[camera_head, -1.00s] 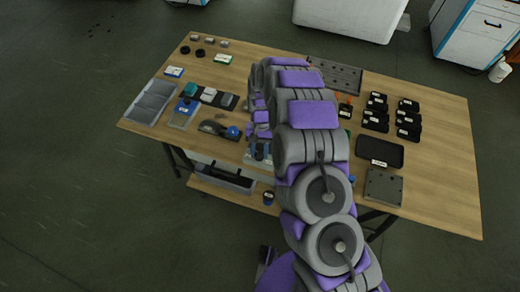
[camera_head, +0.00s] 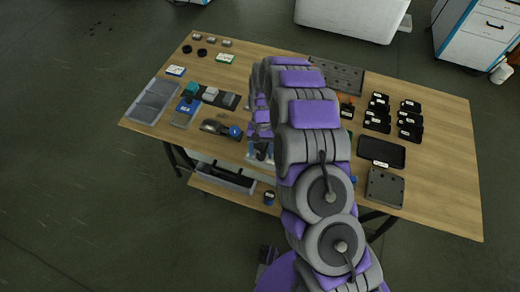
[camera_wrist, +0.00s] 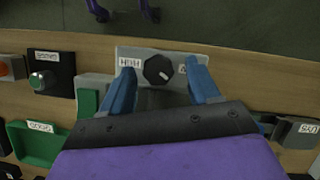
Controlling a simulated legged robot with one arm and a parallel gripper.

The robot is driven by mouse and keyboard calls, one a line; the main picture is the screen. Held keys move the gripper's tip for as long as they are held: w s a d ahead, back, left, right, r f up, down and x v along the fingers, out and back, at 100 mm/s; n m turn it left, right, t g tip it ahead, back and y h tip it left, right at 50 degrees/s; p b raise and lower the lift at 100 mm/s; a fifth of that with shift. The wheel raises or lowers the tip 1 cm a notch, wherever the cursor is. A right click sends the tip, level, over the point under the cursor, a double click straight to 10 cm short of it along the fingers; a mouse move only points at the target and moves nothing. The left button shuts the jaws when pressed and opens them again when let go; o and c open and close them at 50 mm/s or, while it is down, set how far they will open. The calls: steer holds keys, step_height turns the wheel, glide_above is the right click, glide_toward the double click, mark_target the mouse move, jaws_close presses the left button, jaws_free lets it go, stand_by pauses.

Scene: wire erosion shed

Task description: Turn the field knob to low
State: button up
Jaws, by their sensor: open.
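In the wrist view a black round knob (camera_wrist: 158,70) sits on a light grey plate (camera_wrist: 150,52). Its pale pointer mark points to the lower right in the picture. A white label reading HIGH (camera_wrist: 129,62), turned over in this view, is left of the knob. Another label (camera_wrist: 183,68) on the right is partly hidden by a finger. My gripper (camera_wrist: 160,67) is open, with one blue finger on each side of the knob. Gaps show between the fingers and the knob. In the head view my arm hides the knob.
In the wrist view, a black box with a green-topped knob (camera_wrist: 42,80) and a green tray (camera_wrist: 35,143) lie left. A grey block (camera_wrist: 296,131) lies right. In the head view, several black boxes (camera_head: 378,113) and a dark tray (camera_head: 381,152) stand right on the wooden table (camera_head: 445,185).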

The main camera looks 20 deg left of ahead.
steer(key=p+v, duration=0.3)
steer(key=v, duration=1.4)
steer(key=shift+w+r, duration=0.1)
steer(key=s+d+r+t+y, duration=0.1)
steer(key=s+d+r, duration=1.1)
steer(key=d+r, duration=0.45)
steer(key=s+d+m, duration=0.1)
steer(key=s+d, duration=0.5)
steer(key=s, duration=0.5)
steer(key=s+d+m+t, duration=0.1)
steer(key=s+d, duration=0.5)
steer(key=s, duration=0.6)
steer(key=shift+s+r+t, duration=0.2)
steer(key=shift+r+t, duration=0.1)
steer(key=shift+r, duration=0.05)
